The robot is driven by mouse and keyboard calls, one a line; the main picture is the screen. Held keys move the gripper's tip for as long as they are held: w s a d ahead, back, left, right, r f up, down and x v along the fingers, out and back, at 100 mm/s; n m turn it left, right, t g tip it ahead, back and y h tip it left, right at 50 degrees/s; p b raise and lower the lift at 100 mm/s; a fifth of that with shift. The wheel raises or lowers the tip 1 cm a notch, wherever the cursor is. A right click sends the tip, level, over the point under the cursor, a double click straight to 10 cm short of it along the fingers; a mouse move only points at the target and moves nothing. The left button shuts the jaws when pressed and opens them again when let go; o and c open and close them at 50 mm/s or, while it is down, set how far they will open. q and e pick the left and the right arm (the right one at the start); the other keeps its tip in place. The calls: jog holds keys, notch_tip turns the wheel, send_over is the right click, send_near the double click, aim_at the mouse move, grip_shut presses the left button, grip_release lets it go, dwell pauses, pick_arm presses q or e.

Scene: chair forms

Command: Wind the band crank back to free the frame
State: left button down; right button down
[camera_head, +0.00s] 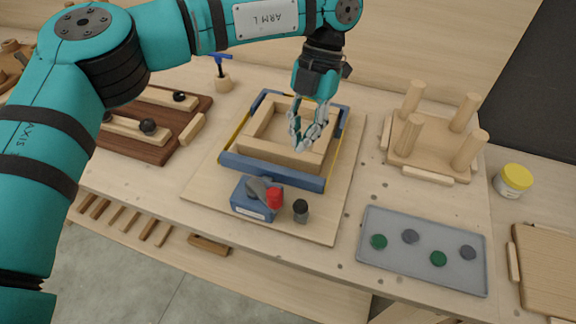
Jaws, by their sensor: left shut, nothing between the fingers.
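A square light-wood frame (258,154) lies on a board (213,169), ringed by a band clamp with blue corner pieces (270,172) and yellow strips. The band crank (257,196) is a blue block with a grey arm and a red knob (274,197), at the front of the frame. My left gripper (300,146) is over the right part of the frame, pointing down. Its fingers are shut and empty, apart from the crank. I cannot tell if the fingertips touch the frame. My right gripper is not in view.
A small dark-topped peg (300,211) stands just right of the crank. A grey tray (420,281) with green and grey discs lies at the right front. A stool form (427,160) with upright legs and a yellow-lidded jar (513,181) stand at the right.

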aim_at(263, 191)
pick_arm(q)
jog(key=s+a+f+p, duration=0.2)
jog(key=s+f, duration=0.2)
jog(key=s, duration=0.1)
jog(key=shift+a, duration=0.35)
jog(key=shift+s+a+m+b, duration=0.2)
jog(key=shift+s+m+b, duration=0.3)
jog(key=shift+s+b, duration=0.1)
